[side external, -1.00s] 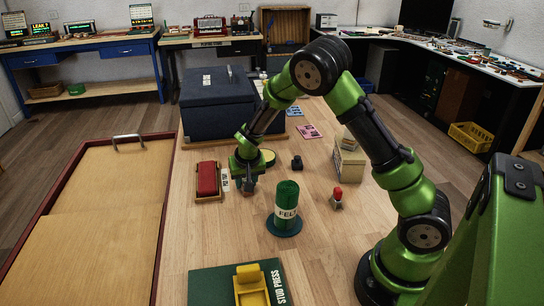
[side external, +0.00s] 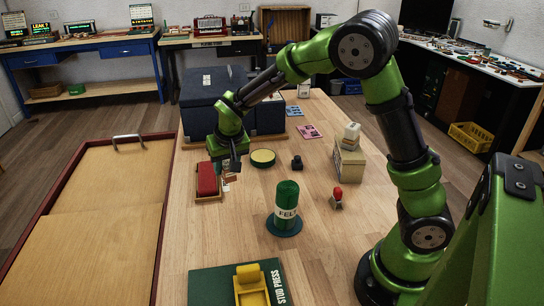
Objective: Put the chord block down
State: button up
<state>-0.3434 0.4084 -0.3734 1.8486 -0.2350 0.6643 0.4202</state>
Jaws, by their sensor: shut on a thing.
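My gripper (side external: 234,164) is shut just above the wooden worktop, beside the right edge of a red block in a tray. The chord block is small in this view and mostly hidden at the fingers. I cannot make out its shape, or whether it touches the worktop.
A round yellow-topped pad (side external: 262,157) lies right of my gripper, and a small black object (side external: 297,162) beyond it. A green felt cylinder (side external: 287,198) stands nearer. A dark blue case (side external: 215,105) stands behind.

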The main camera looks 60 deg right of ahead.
jog(key=s+a+f+n+y, duration=0.1)
jog(key=s+a+n, duration=0.2)
jog(key=a, duration=0.4)
jog(key=s+a+f+n+y, duration=0.1)
jog(key=s+a+n, duration=0.1)
jog(key=a, duration=0.6)
jog(key=shift+n, duration=0.5)
jog(key=f, duration=0.7)
jog(key=shift+s+f, duration=0.15)
jog(key=shift+s, duration=0.2)
jog(key=shift+f+t, duration=0.25)
jog(key=shift+t, duration=0.05)
jog(key=shift+f, duration=0.1)
jog(key=o, duration=1.1)
jog(key=shift+c, duration=0.2)
